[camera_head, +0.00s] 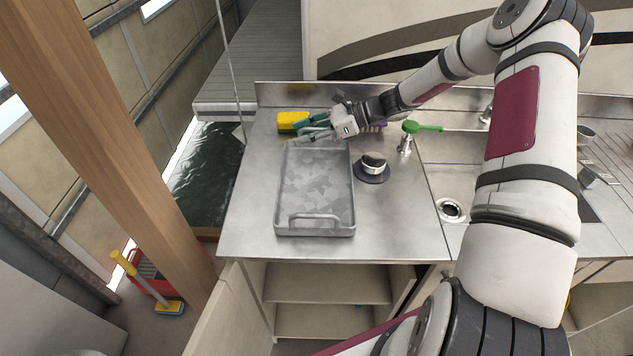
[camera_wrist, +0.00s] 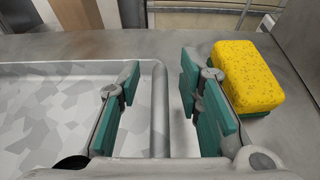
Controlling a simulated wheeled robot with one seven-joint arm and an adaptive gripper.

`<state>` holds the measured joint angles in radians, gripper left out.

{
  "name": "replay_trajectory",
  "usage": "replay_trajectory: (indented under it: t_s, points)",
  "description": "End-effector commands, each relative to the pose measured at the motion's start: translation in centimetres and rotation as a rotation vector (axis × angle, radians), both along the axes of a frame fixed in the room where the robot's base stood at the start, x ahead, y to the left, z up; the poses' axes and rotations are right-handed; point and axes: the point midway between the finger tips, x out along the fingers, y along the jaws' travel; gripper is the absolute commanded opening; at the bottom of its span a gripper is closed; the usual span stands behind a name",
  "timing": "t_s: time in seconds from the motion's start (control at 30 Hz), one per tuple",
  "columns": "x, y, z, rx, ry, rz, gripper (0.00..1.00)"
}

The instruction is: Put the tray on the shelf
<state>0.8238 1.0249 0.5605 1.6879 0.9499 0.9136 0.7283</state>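The tray (camera_head: 316,190) is a grey metal rectangle with low walls, lying flat on the left part of the steel counter. Its near handle (camera_head: 314,219) is in plain view; the far end is partly hidden by my gripper. My gripper (camera_head: 305,131) is at the tray's far end. In the wrist view my gripper (camera_wrist: 160,80) is open, one finger over the tray's inside and one outside, with the tray's end bar (camera_wrist: 160,112) between them. Gaps show on both sides. Below the counter is an open cabinet with a pale shelf (camera_head: 325,284).
A yellow and green sponge (camera_head: 288,119) lies just beyond my gripper; it also shows in the wrist view (camera_wrist: 247,75). A dark round item with metal (camera_head: 372,170) stands right of the tray.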

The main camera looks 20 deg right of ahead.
Motion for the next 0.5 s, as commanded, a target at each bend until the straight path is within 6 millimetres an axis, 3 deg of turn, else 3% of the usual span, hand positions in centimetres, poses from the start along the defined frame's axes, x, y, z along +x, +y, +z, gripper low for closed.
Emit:
replay_trajectory:
  t_s: [0.2, 0.33, 0.5]
  points:
    - [0.04, 0.04, -0.05, 0.0, 0.0, -0.001, 0.33]
    - [0.04, 0.03, -0.05, 0.0, 0.0, 0.0, 0.03]
    - [0.03, 0.02, -0.05, 0.0, 0.0, 0.0, 0.0]
